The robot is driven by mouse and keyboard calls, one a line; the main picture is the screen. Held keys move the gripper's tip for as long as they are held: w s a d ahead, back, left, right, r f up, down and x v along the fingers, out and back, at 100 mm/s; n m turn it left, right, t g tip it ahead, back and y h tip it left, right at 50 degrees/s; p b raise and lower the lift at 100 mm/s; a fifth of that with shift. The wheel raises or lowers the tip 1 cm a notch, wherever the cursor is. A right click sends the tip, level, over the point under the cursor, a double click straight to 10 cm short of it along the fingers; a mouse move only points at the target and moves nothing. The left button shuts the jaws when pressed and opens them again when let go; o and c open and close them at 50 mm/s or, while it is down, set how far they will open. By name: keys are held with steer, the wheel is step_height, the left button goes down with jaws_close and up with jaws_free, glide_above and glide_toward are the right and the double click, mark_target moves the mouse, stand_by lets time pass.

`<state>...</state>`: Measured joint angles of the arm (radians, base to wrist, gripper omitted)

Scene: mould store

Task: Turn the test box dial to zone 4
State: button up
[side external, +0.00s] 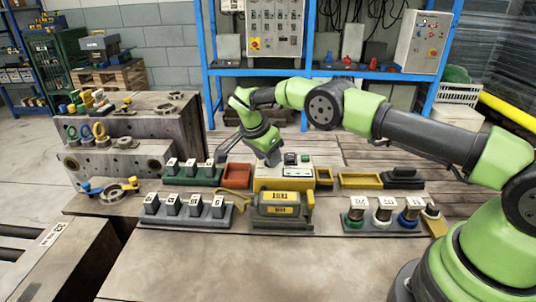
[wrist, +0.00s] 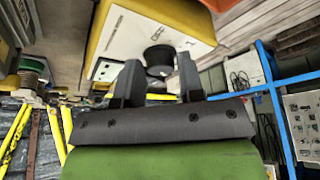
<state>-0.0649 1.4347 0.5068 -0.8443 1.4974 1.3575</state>
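The test box (side external: 262,184) is a yellow box with a pale top, standing mid-bench in the side external view. In the wrist view the test box (wrist: 204,22) shows a yellow side and a white face. A round black dial (wrist: 160,55) sits on that face. My gripper (wrist: 158,72) has its two dark fingers apart, with the dial seen between their tips. I cannot tell whether the fingers touch it. In the side external view my gripper (side external: 271,160) points down at the top of the box and hides part of it. The dial's zone marks are not readable.
A grey unit with yellow labels (side external: 282,210) stands in front of the box. Racks of labelled blocks (side external: 186,211) are at left, and a tray of coloured-ring pieces (side external: 383,219) at right. Red (side external: 237,176) and yellow (side external: 361,181) bins flank the box. The front bench is clear.

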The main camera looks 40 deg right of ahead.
steer(key=shift+o, duration=1.3)
steer(key=v, duration=1)
steer(key=shift+f, duration=0.1)
steer(key=d+n+y, duration=0.4)
steer(key=d+n, duration=0.1)
steer(key=n, duration=1.3)
steer(key=f, duration=0.9)
steer(key=shift+a+f, duration=0.15)
steer(key=shift+a, duration=0.1)
